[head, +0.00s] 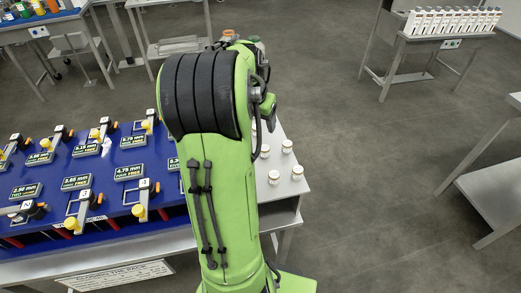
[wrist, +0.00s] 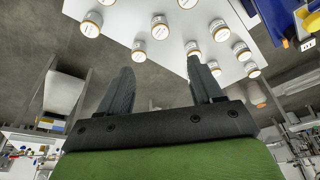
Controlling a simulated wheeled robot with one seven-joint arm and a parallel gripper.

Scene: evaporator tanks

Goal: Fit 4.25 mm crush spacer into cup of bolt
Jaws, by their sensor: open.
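My gripper (wrist: 158,64) is open in the wrist view, its two dark fingers spread with nothing between them. White round pieces with gold-brown rims, such as one at the left (wrist: 91,24) and one near the middle (wrist: 160,27), stand on a pale tabletop beyond the fingers. Some also show in the head view (head: 274,177), right of my arm. Their markings are too small to read, so I cannot tell which is the 4.25 mm spacer or the bolt with the cup. In the head view my arm hides my gripper and part of the table.
A blue board (head: 108,180) left of my arm carries size labels, including 4.75 mm (head: 129,173), and several yellow-ended holders (head: 73,224). A far table (head: 440,42) at the right back holds a row of white boxes.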

